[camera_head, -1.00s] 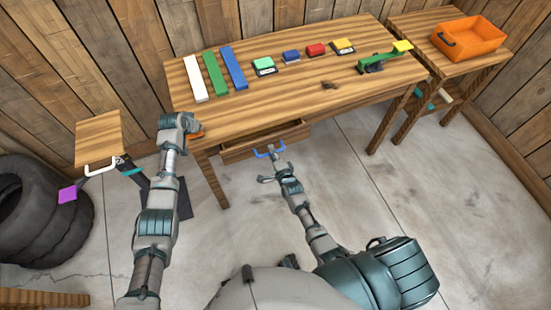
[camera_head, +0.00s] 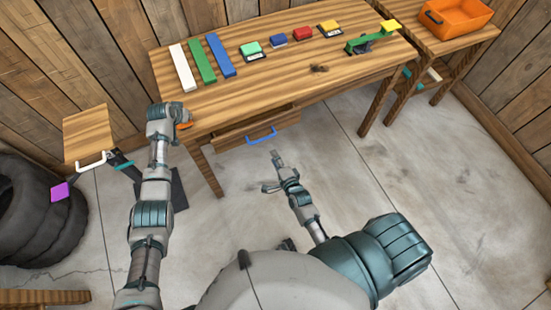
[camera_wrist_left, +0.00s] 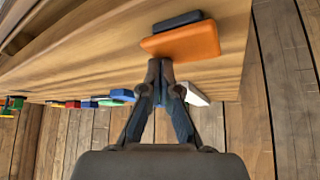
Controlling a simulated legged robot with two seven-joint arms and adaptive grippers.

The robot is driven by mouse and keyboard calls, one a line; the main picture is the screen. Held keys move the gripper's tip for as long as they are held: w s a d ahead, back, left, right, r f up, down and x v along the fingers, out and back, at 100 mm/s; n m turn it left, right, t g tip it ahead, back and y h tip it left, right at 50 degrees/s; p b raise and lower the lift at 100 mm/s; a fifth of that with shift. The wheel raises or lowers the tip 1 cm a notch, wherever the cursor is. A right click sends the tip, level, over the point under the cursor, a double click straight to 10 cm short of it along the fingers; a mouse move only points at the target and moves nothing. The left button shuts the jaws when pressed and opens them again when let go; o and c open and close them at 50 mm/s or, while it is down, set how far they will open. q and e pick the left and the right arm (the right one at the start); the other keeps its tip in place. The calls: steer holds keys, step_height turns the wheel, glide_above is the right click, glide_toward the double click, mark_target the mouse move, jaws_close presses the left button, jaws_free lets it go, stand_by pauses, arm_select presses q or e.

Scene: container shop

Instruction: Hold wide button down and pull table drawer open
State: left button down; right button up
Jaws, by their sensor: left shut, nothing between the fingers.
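The wooden table (camera_head: 290,85) has a drawer (camera_head: 232,139) under its front edge, with a blue handle (camera_head: 262,135). The drawer front seems to stand slightly out; how far is hard to tell. The wide button is orange (camera_head: 186,125) at the table's left end, partly hidden by my left gripper; the left wrist view shows it as an orange block (camera_wrist_left: 182,43) on a dark base. My left gripper (camera_wrist_left: 160,66) is shut and empty, its fingertips at the button's edge; contact is unclear. My right gripper (camera_head: 271,172) looks open and empty, in front of the handle and apart from it.
On the table lie white (camera_head: 183,68), green (camera_head: 202,62) and blue (camera_head: 220,55) bars, several small coloured buttons and a green lever (camera_head: 370,42). An orange crate (camera_head: 455,20) is at right.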

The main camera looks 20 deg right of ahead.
arm_select(q)
step_height(320, 180, up, 7)
steer(key=p, duration=0.6)
stand_by(0.5)
